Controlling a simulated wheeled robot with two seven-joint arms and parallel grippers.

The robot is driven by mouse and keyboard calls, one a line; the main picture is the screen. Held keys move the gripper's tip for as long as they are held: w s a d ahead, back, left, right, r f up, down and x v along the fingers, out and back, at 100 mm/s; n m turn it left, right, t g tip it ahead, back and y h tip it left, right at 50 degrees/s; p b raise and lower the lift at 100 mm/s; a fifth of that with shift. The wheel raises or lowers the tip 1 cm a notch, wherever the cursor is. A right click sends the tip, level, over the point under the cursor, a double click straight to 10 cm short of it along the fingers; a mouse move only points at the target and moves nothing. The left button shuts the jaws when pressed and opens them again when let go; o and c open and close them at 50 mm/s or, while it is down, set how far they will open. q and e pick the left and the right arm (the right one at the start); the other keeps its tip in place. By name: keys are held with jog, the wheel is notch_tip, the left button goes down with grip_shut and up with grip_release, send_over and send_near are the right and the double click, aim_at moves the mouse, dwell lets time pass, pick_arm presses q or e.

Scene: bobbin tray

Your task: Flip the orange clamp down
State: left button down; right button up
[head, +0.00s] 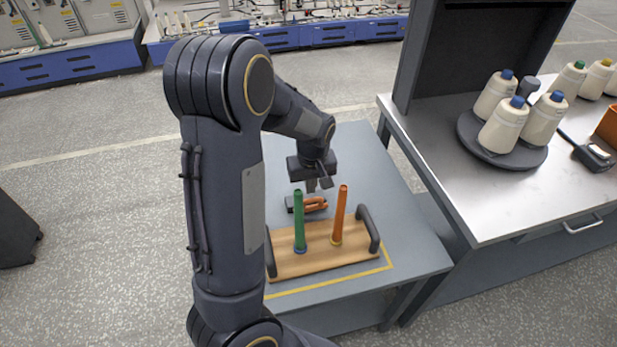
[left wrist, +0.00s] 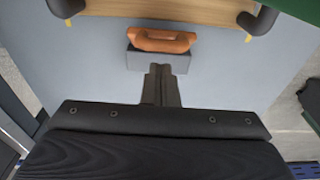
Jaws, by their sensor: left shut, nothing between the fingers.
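The orange clamp (head: 315,204) lies low across its grey block (head: 291,204) on the grey table, just behind the wooden tray (head: 290,263). The orange clamp also shows in the left wrist view (left wrist: 163,40), lying along the top of the grey block (left wrist: 160,62). My left gripper (head: 311,188) is shut and empty, pointing down right above the clamp and block. In the left wrist view its closed fingertips (left wrist: 160,70) are at the near edge of the block; I cannot tell whether they touch it. My right gripper is not in view.
The tray holds an upright green bobbin tube (head: 299,222) and an orange one (head: 340,215), with dark handles (head: 368,228) at its ends. A metal workbench (head: 450,185) with several yarn cones stands to the right. The table behind the clamp is clear.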

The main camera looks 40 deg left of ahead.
pick_arm(q)
jog(key=shift+s+d+f+b, duration=0.15)
jog(key=shift+s+d+f, duration=0.25)
jog(key=shift+s+d, duration=0.3)
jog(key=shift+s+d+f+b, duration=0.15)
jog(key=shift+s+d+f, duration=0.25)
jog(key=shift+d, duration=0.35)
jog(key=shift+r, duration=0.1)
notch_tip(320, 180, up, 8)
jog(key=shift+s+d, duration=0.3)
jog(key=shift+f, duration=0.2)
